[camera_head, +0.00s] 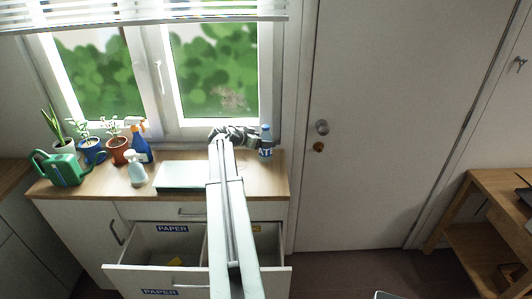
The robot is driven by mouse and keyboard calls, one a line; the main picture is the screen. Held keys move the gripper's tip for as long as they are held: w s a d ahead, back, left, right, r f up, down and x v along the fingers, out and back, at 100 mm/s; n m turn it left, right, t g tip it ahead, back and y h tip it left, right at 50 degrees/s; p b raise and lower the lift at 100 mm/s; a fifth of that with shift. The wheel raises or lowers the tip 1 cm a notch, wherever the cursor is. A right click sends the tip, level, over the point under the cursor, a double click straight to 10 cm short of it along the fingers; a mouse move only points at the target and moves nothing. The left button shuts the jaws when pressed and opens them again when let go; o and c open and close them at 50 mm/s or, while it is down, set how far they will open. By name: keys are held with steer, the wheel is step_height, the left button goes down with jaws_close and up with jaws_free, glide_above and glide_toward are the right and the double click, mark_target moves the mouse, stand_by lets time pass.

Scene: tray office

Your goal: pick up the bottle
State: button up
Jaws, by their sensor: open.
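A clear bottle with a blue cap and blue label (265,152) stands upright near the right end of the wooden counter, in front of the window frame. My gripper (251,138) is at the far end of my outstretched arm, just left of the bottle's upper part. It is dark and small in the view. It is open, and I see nothing held in it. Whether a finger touches the bottle or overlaps it only in the picture, I cannot tell.
A pale flat tray (182,175) lies on the counter (110,188). Left are a blue spray bottle (140,148), a white spray bottle (137,174), potted plants and a green watering can (62,168). An open drawer (150,275) juts out below. A closed door (390,130) stands right.

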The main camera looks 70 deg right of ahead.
mark_target(269, 134)
steer(key=b+x, duration=0.2)
steer(key=x, duration=0.3)
steer(key=shift+f+b, duration=0.2)
steer(key=shift+b, duration=0.15)
steer(key=shift+d, duration=0.1)
steer(key=shift+r, duration=0.15)
steer(key=shift+c, duration=0.6)
steer(key=c, duration=1.3)
steer(key=shift+r, duration=0.1)
steer(key=r+p, duration=0.2)
steer(key=a+r+p, duration=0.1)
steer(key=p, duration=0.1)
steer(key=shift+s+r, duration=0.1)
steer(key=shift+r, duration=0.25)
steer(key=a, duration=1)
steer(key=a+r+p, duration=0.1)
steer(key=a, duration=0.4)
steer(key=shift+s+a, duration=0.1)
steer(key=shift+s, duration=0.1)
